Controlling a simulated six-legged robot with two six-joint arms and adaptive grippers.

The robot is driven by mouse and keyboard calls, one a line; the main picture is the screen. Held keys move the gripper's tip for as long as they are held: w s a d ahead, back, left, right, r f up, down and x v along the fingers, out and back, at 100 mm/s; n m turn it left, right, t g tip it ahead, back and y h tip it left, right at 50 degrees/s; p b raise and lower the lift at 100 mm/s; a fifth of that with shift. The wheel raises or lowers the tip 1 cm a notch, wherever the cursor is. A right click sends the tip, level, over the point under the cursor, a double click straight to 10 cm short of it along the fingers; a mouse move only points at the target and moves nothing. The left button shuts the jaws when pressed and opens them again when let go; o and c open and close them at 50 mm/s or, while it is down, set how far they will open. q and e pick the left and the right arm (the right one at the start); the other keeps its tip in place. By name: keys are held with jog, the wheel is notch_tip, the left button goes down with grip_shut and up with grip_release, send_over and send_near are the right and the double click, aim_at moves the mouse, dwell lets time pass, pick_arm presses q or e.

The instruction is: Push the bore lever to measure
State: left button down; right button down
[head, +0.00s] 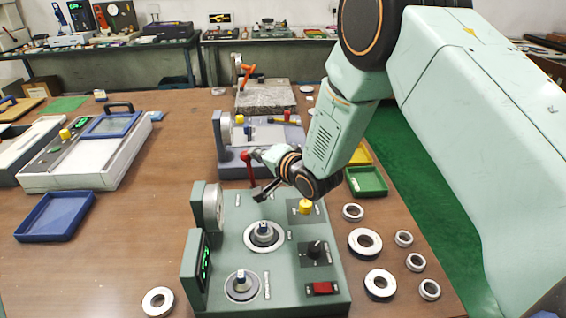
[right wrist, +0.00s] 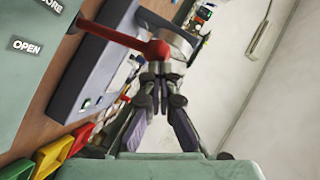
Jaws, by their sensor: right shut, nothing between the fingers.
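The green measuring station (head: 225,280) stands on the table in front of me. Its red lever (head: 248,172) with a ball knob rises at the back, left of my right gripper (head: 257,155). In the right wrist view the red knob (right wrist: 158,48) sits right at the tips of my shut, empty right gripper (right wrist: 160,72); whether they touch I cannot tell. Panel lettering ending in "ORE" and the word "OPEN" show beside the lever's base. A bearing ring (head: 264,235) sits on the station's middle post. My left gripper is not in view.
Several loose rings (head: 365,242) lie right of the station, and one ring (head: 158,301) lies at its front left. A blue tray (head: 55,216) is at left, a green tray (head: 367,182) at right. A grey-blue device (head: 228,165) stands just behind the station.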

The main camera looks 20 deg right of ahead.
jog(key=shift+w+a+n+g+h+p, duration=0.25)
jog(key=shift+a+n+p, duration=0.1)
jog(key=shift+a+p, duration=0.2)
jog(key=shift+w+a+n+g+h+p, duration=0.15)
jog(key=shift+w+a+n+h+p, duration=0.1)
jog(key=shift+a+n+p, duration=0.25)
jog(key=shift+w+a+f, duration=0.1)
jog(key=shift+w+a, duration=0.05)
jog(key=shift+a, duration=0.75)
